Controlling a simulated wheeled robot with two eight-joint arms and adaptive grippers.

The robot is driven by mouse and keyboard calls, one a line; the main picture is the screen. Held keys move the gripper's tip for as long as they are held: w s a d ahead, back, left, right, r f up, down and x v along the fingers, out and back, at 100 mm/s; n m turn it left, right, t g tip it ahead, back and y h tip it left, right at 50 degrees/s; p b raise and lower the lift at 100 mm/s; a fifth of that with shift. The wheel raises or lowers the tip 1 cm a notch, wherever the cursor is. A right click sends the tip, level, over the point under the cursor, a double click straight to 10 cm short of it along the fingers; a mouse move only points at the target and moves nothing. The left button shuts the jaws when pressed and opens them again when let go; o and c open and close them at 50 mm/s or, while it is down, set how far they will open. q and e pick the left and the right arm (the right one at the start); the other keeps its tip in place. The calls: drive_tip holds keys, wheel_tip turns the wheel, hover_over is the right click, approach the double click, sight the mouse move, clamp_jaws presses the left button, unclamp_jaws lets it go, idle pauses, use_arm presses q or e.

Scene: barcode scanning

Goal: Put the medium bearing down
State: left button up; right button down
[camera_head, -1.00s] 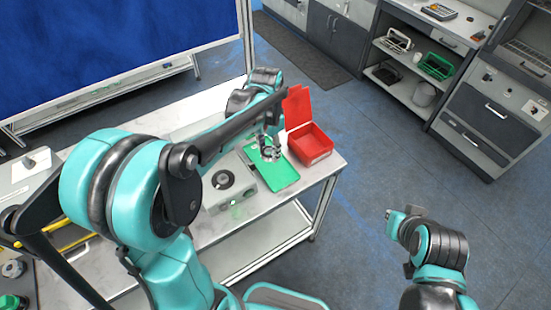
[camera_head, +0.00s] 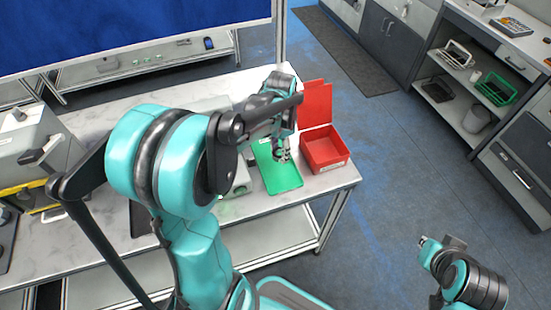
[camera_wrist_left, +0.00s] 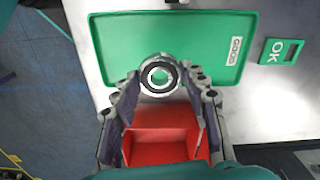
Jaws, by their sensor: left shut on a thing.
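The medium bearing (camera_wrist_left: 160,75), a metal ring with a dark band, shows in the left wrist view between the fingertips of my left gripper (camera_wrist_left: 160,82). The gripper is shut on it. The bearing overlaps the near edge of the green tray (camera_wrist_left: 120,40) in that view; I cannot tell whether it touches the tray. In the head view my left gripper (camera_head: 283,154) is over the green tray (camera_head: 284,183), beside the red bin. The bearing is too small to make out clearly there. My right gripper (camera_head: 430,243) is at the lower right, away from the table; its fingers are unclear.
The open red bin (camera_head: 325,150) stands right of the tray; it also shows in the left wrist view (camera_wrist_left: 160,145). A green OK plate (camera_wrist_left: 280,52) lies beside the tray. A grey device (camera_head: 240,180) is partly hidden by my left arm. Bare tabletop (camera_head: 90,120) lies at the left.

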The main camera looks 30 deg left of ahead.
sight(275, 156)
use_arm(q)
drive_tip(key=shift+w+a+f, duration=0.25)
drive_tip(key=shift+a+f, duration=0.55)
drive_tip(key=shift+a, duration=0.3)
wheel_tip(275, 156, down, 4)
drive_tip(key=shift+r+b, duration=0.25)
drive_tip(key=shift+b, duration=0.75)
drive_tip(key=shift+f, duration=0.15)
drive_tip(key=shift+d, duration=0.1)
drive_tip(key=shift+f, duration=0.15)
drive_tip(key=o, duration=1.3)
